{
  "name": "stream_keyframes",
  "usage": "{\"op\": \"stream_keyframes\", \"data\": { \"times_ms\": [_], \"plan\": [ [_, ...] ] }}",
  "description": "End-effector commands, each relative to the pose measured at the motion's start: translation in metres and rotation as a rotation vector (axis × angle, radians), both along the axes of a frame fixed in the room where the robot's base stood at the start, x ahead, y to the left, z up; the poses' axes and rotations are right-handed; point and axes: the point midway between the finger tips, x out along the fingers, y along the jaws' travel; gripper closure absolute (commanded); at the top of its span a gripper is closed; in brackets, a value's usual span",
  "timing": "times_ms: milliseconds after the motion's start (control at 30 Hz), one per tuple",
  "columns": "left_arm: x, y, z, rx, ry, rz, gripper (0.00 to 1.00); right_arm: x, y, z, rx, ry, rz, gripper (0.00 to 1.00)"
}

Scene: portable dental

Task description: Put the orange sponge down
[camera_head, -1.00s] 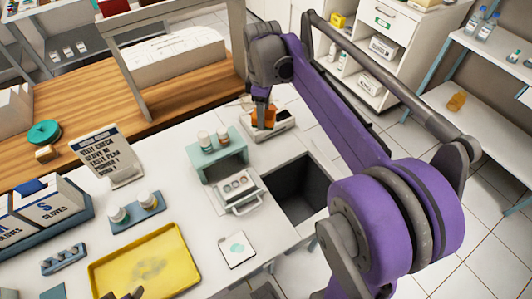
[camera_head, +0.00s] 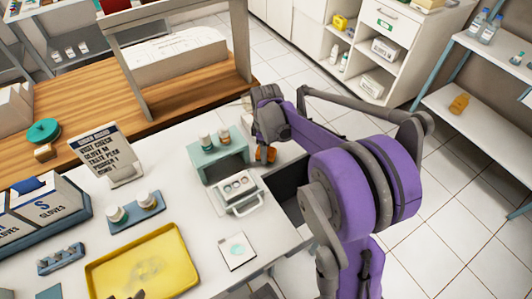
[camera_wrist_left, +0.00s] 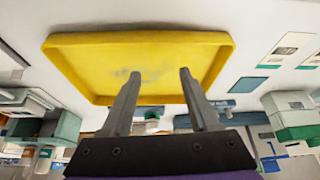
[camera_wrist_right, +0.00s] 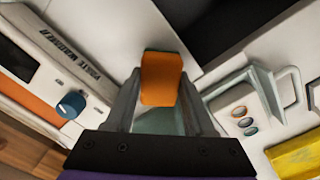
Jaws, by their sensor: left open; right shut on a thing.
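The orange sponge (camera_wrist_right: 161,79) is held between the fingers of my right gripper (camera_wrist_right: 158,92). The gap between sponge and counter (camera_head: 185,190) cannot be judged. My left gripper (camera_wrist_left: 158,76) is open and empty by the yellow tray (camera_wrist_left: 75,62); only its tip shows at the bottom of the head view.
The teal stand (camera_head: 207,172) with bottles on top and a handled white tray (camera_head: 240,208) is close left of my right gripper. A white device with a blue knob (camera_wrist_right: 72,103) is on its other side. A white card (camera_head: 237,251) lies nearer.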

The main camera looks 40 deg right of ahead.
Motion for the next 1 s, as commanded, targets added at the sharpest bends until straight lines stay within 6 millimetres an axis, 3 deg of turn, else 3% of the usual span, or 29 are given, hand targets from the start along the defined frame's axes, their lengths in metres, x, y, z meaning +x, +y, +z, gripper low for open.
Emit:
{"op": "stream_keyframes", "data": {
  "times_ms": [100, 467, 500, 633, 1000],
  "plan": [
    [-0.0002, 0.0, -0.0013, 0.0, 0.0, 0.0, 0.39, -0.0003, 0.0002, -0.0098, 0.0, 0.0, 0.0, 0.98],
    [-0.0008, 0.0, -0.0043, 0.0, 0.002, 0.0, 0.39, -0.0004, 0.0002, -0.0137, 0.0, 0.0, 0.0, 0.98],
    [-0.0007, 0.0, -0.0042, 0.0, 0.002, 0.0, 0.39, -0.0002, 0.0002, -0.0136, 0.0, 0.0, 0.0, 0.42],
    [-0.0007, 0.0, -0.0037, 0.0, 0.001, 0.0, 0.39, -0.0002, 0.0002, -0.013, 0.0, 0.0, 0.0, 0.19],
    [0.0, 0.0, -0.0002, 0.0, 0.0, 0.0, 0.39, 0.0, 0.0001, -0.0087, 0.0, 0.0, 0.0, 0.16]
  ]
}}
